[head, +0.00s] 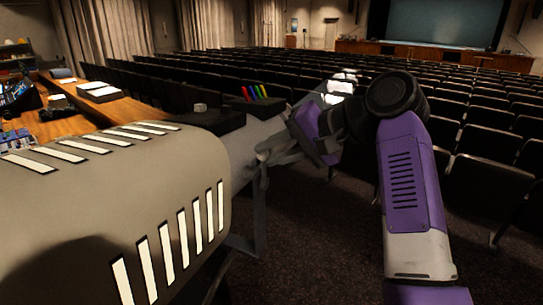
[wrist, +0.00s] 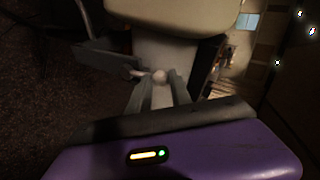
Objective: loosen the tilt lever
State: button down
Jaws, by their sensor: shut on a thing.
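The tilt lever's pale round knob (wrist: 159,77) shows between my fingertips in the wrist view. A thin pale rod runs from it to the left, towards a dark grey bracket (wrist: 103,54). My gripper (wrist: 160,86) is shut on the lever, with one finger on each side of the knob. In the head view my gripper (head: 268,155) reaches in from the right to the side of the spotlight's barrel, beside the yoke arm. The lever is small there, and my fingers hide part of it.
The big beige spotlight (head: 100,210) with white slots fills the lower left of the head view. A black box with coloured handles (head: 255,102) sits on top of its barrel. A wooden desk (head: 75,124) stands at the left; rows of dark seats (head: 480,185) lie beyond.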

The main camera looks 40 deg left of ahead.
jog(key=shift+w+a+f+g, duration=0.2)
jog(key=shift+a+g, duration=0.05)
jog(key=shift+g, duration=0.15)
jog(key=shift+m, duration=0.3)
jog(key=c, duration=1.1)
grip_release()
jog(key=shift+w, duration=0.1)
jog(key=shift+c, duration=0.2)
jog(key=b+v, duration=0.2)
jog(key=v, duration=0.5)
jog(key=shift+d+r+b, duration=0.25)
jog(key=shift+r+b, duration=0.05)
jog(key=shift+r, duration=0.1)
jog(key=shift+w, duration=0.15)
